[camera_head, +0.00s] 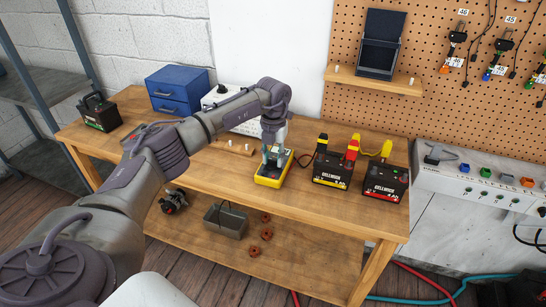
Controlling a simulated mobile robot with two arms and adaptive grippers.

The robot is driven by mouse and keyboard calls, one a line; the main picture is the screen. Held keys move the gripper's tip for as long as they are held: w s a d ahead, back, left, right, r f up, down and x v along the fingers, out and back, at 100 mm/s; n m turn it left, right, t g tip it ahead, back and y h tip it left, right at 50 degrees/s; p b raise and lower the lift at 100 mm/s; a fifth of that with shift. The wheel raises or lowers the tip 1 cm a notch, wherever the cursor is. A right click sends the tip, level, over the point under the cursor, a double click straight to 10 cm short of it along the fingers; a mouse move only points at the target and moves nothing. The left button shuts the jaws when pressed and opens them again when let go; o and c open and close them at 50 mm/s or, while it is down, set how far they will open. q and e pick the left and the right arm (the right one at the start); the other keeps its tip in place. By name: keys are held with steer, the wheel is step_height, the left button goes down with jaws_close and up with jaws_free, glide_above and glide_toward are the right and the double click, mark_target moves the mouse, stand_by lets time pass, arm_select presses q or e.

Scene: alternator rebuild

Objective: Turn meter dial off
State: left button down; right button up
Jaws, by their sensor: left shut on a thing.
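A yellow meter (270,179) with a dark face lies on the wooden workbench, near its middle. My left arm comes in from the left, and my left gripper (272,158) points down over the meter. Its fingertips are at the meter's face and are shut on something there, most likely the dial. The dial itself is hidden behind the fingers, so its setting cannot be read. My right gripper is not in view.
Two black batteries (331,173) (386,184) with red and yellow clamps stand right of the meter. A blue drawer box (178,90) and a dark battery-like unit (100,114) stand at the left. The lower shelf holds a grey bin (226,221). Bare bench top lies before the meter.

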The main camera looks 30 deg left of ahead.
mark_target(273, 159)
arm_select(q)
steer(key=c, duration=0.8)
jaws_free()
steer(key=shift+r, duration=0.1)
step_height(273, 159, up, 12)
